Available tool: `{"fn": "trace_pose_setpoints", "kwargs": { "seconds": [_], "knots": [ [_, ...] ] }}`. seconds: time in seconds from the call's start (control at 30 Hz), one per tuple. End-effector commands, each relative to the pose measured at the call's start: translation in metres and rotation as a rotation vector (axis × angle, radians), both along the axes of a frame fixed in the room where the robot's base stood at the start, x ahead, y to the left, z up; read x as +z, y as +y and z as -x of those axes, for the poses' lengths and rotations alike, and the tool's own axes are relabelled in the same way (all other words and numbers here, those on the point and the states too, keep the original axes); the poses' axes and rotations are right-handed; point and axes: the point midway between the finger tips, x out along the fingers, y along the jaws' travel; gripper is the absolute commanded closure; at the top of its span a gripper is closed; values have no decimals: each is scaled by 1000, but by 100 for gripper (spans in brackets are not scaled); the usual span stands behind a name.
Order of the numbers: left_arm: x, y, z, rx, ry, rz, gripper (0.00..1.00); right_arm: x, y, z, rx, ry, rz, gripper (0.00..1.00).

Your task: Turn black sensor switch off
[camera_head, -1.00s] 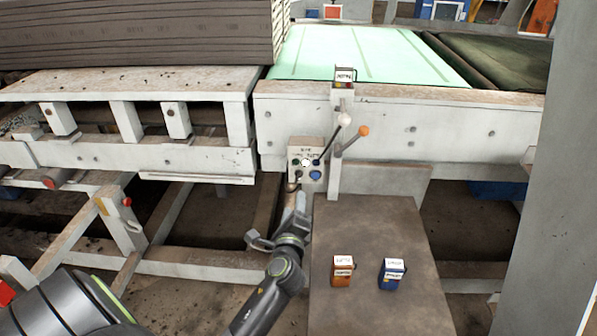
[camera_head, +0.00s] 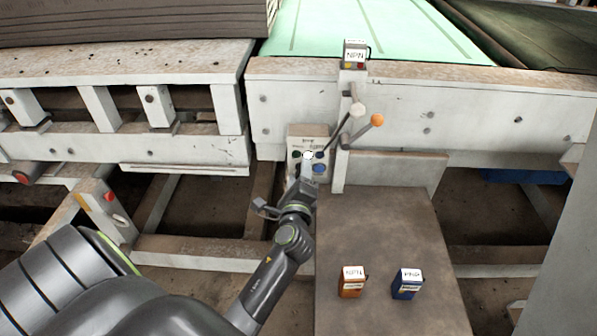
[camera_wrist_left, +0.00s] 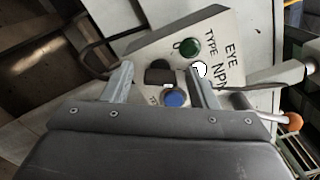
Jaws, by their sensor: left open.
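The control box (camera_head: 296,143) is a pale panel on the front of the conveyor frame. In the left wrist view it is tilted and marked "EYE TYPE NPN". There the black switch (camera_wrist_left: 160,71) shows between my fingers, with a blue knob (camera_wrist_left: 174,98) just below it and a green knob (camera_wrist_left: 189,47) above. A white round knob (camera_wrist_left: 198,70) is beside the right finger. My left gripper (camera_wrist_left: 161,84) is open with nothing held. In the head view my left gripper (camera_head: 307,172) covers the box's lower part. Contact with the switch cannot be told. My right gripper is not in view.
Levers with a white ball (camera_head: 358,110) and an orange ball (camera_head: 377,120) stick out right of the box. A labelled sensor (camera_head: 355,53) sits above. An orange block (camera_head: 352,282) and a blue block (camera_head: 407,284) stand on the brown table (camera_head: 385,230).

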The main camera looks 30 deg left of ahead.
Motion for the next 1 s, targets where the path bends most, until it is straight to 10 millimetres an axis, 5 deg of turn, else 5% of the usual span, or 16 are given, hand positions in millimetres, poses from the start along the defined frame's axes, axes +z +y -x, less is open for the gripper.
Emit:
{"fn": "trace_pose_setpoints", "kwargs": {
  "seconds": [0.13,0.47,1.0],
  "knots": [
    [0,0,0,0,0,0,47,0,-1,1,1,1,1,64],
    [0,0,0,0,0,0,90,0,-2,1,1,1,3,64],
    [-2,0,0,0,-85,138,92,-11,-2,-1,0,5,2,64]
  ]
}}
